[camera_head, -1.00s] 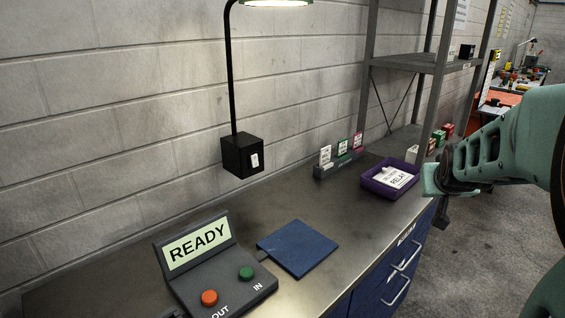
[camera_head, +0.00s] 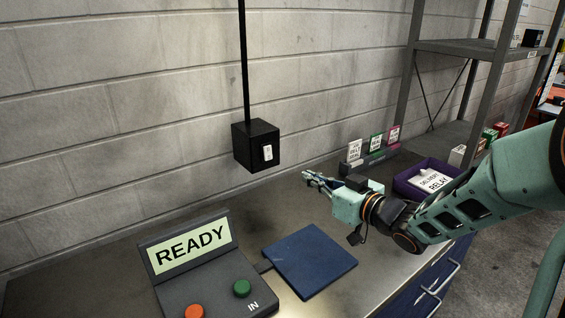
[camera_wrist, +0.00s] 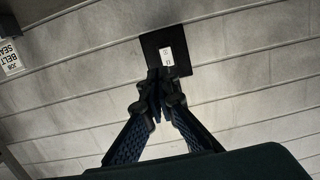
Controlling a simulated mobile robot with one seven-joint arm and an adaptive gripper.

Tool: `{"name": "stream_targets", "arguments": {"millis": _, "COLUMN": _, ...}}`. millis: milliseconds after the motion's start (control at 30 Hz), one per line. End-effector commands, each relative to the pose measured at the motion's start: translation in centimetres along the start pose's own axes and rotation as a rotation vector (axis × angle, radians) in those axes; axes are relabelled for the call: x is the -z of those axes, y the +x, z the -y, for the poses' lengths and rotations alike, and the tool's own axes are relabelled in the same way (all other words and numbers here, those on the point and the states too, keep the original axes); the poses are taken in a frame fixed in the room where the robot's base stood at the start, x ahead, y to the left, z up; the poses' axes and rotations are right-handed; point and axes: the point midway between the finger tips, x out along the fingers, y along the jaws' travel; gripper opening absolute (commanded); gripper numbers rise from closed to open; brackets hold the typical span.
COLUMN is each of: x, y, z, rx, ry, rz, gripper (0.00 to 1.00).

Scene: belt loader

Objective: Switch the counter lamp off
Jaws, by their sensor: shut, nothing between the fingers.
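The counter lamp's black switch box (camera_head: 256,146) is on the block wall above the counter, with a white rocker switch (camera_head: 267,152) on its front. The lamp's black pole (camera_head: 244,60) rises from the box; the lamp head is out of view. My gripper (camera_head: 309,178) is shut and empty, to the right of the box and a little lower, apart from it, pointing left toward the wall. In the wrist view my gripper's fingertips (camera_wrist: 159,76) appear just below the white switch (camera_wrist: 167,57) on the black box (camera_wrist: 181,47). Whether the switch is on or off is too small to tell.
A console (camera_head: 200,275) reading READY, with green and orange buttons, sits at the front left of the counter. A blue mat (camera_head: 310,262) lies beside it. A purple tray (camera_head: 408,187), a card holder (camera_head: 372,158) and a metal shelf rack (camera_head: 470,50) are to the right.

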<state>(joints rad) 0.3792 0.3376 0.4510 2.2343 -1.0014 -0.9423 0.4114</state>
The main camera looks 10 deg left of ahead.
Motion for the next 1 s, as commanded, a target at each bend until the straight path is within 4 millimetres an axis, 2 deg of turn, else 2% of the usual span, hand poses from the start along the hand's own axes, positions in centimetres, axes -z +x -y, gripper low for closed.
{"name": "stream_targets", "arguments": {"millis": 200, "x": 0.0, "y": 0.2, "z": -0.1, "rx": -0.002, "ry": -0.001, "rz": 0.001, "gripper": 0.00}}
{"name": "stream_targets", "arguments": {"millis": 333, "x": 0.0, "y": 1.5, "z": 0.0, "rx": 0.000, "ry": -0.002, "rz": 0.000, "gripper": 0.00}}
{"name": "stream_targets", "arguments": {"millis": 800, "x": -0.1, "y": 11.0, "z": 0.0, "rx": 0.000, "ry": 0.000, "rz": 0.001, "gripper": 0.00}}
{"name": "stream_targets", "arguments": {"millis": 1000, "x": 0.0, "y": 13.3, "z": -0.1, "rx": -0.003, "ry": -0.001, "rz": 0.001, "gripper": 0.00}}
